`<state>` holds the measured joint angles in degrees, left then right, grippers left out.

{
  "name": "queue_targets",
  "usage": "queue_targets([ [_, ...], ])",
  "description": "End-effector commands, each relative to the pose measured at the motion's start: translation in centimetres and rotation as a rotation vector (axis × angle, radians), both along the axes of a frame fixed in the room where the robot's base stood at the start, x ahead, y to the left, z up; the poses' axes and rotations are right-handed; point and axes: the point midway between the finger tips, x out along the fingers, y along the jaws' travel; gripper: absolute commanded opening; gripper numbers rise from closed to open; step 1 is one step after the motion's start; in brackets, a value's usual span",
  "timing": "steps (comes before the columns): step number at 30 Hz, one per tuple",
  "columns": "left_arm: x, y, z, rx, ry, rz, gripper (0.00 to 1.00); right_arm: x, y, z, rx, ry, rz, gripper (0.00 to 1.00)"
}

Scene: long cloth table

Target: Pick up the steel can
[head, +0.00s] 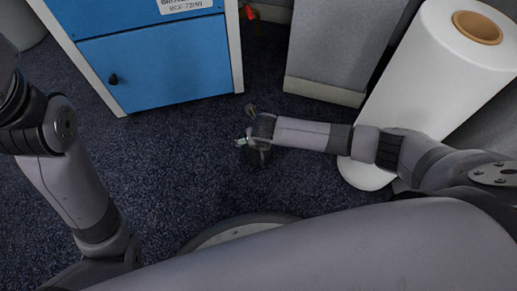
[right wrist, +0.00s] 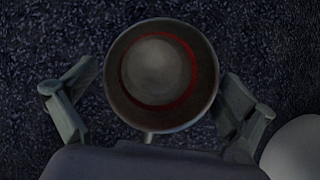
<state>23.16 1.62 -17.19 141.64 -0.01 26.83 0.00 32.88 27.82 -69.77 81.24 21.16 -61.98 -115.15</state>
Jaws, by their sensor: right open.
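A round object (right wrist: 158,70), seen end-on in the right wrist view, has a dull brown-grey rim, a red ring and a grey middle; I take it to be the steel can. A small light stub shows at its lower edge. My right gripper (right wrist: 153,100) is open, with one finger on each side of it and a gap at least on the left. In the head view my right gripper (head: 249,136) is small and over the dark carpet, and I cannot make out the can there. My left arm shows at the left, but its gripper is out of view.
A blue-fronted cabinet (head: 155,66) stands at the upper left of the head view. A grey panel or box (head: 338,45) stands at the top. A large white roll (head: 425,75) leans at the right, behind my right arm. Dark blue carpet (head: 180,160) is clear around the gripper.

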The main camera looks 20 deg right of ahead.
Motion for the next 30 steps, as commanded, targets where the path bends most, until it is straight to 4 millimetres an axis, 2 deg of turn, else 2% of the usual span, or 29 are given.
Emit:
queue_targets([
  [4, 0.0, 0.0, 0.04, 0.0, 0.0, 0.0, 0.0, 0.01, 0.01, 0.07, 0.0, 0.0, 0.0, 0.98],
  [30, 0.0, -0.01, 0.0, 0.0, 0.0, -0.001, 0.0, -0.03, -0.01, 0.04, 0.0, 0.0, 0.0, 0.4],
])
